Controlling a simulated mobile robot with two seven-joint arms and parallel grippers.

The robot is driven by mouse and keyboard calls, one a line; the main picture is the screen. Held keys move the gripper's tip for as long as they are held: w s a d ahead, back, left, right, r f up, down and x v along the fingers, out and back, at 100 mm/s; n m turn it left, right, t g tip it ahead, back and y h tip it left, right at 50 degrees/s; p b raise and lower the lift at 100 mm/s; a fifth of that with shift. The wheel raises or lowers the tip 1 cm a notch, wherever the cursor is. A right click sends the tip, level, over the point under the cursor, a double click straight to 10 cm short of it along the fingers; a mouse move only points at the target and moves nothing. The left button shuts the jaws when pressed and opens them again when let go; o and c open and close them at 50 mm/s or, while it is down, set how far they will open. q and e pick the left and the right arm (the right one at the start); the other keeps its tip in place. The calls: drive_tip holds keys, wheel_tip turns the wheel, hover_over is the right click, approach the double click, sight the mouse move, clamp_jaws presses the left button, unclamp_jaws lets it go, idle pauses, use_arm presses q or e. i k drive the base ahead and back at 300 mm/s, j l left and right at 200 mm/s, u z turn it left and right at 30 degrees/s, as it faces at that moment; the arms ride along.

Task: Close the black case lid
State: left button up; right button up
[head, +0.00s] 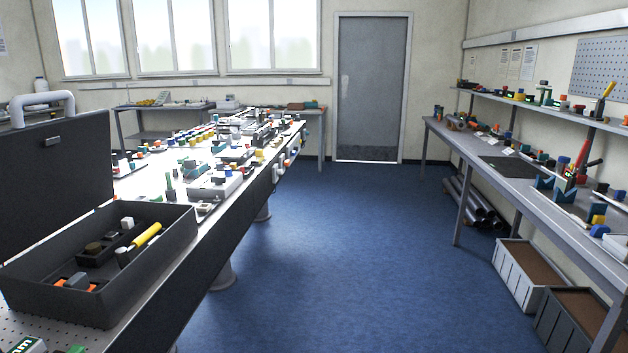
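The black case (150,262) stands open on the near end of the long table at the left. Its lid (55,185) is raised roughly upright along the left side, with a light grey handle (42,103) above its top edge and a small latch on its face. Inside the case lie a yellow cylindrical tool (146,235), small dark blocks and orange and grey pieces. The lid's left part is cut off by the picture edge. Neither of my grippers shows in the head view.
The long table (232,235) beyond the case is crowded with small coloured parts. A blue floor (330,250) lies open in the middle. A workbench (500,165) with shelf runs along the right, with grey crates (527,275) beneath. Green pieces (75,349) lie near the case front.

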sight(44, 190)
drive_tip(key=i+j+u, duration=0.1)
drive_tip(key=u, duration=2.15)
drive_tip(key=l+u, duration=0.9)
drive_tip(key=k+l+u, duration=0.2)
drive_tip(key=l, duration=0.15)
drive_tip(key=l+u, duration=0.15)
drive_tip(key=l, duration=0.25)
drive_tip(key=k+l+u, duration=0.3)
drive_tip(key=l, duration=0.25)
drive_tip(key=k+l, duration=0.25)
drive_tip(key=k+l+u, duration=0.15)
drive_tip(key=l, duration=0.35)
drive_tip(key=k+l, duration=0.3)
drive_tip(key=l, duration=0.15)
drive_tip(key=k+l, duration=0.3)
drive_tip(key=l, duration=0.15)
